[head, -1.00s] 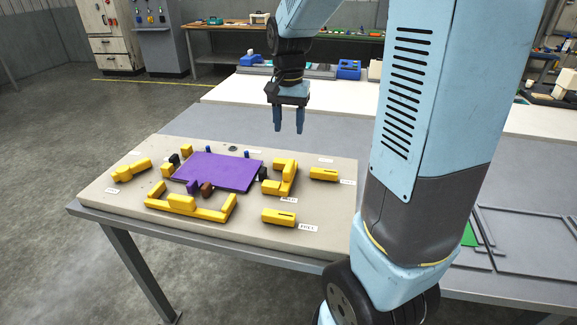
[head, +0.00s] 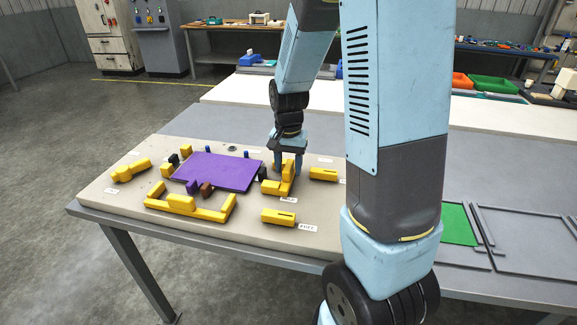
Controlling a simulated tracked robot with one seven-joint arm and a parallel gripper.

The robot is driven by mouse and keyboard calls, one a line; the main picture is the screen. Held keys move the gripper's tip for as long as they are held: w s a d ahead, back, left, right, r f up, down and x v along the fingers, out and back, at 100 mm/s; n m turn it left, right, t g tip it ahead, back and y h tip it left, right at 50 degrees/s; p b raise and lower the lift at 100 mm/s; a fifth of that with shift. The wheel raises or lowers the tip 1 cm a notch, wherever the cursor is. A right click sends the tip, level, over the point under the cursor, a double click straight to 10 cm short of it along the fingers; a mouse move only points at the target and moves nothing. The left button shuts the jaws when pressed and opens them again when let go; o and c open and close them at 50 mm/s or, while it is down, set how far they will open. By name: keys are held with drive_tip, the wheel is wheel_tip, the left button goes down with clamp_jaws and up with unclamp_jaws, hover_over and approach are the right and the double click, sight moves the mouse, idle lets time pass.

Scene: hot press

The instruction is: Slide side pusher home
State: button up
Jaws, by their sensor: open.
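A thin purple plate (head: 222,171) lies in the middle of the beige board (head: 330,220). A yellow stepped block (head: 272,187), likely the side pusher, stands close to the plate's right edge, with a small black piece (head: 262,173) between them. My gripper (head: 288,168) points down at this block's raised upright part. The fingers are open and appear to be around or just behind it. I cannot tell whether they touch it.
A yellow U-shaped piece (head: 182,202) lies at the plate's front edge. Yellow bars (head: 278,217) and (head: 323,174) lie to the right, another yellow piece (head: 130,170) to the left. Small blue pins (head: 246,154) stand behind the plate. My arm covers the board's right edge.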

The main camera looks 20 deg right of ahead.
drive_tip(key=shift+f, duration=0.15)
clamp_jaws()
idle(0.4)
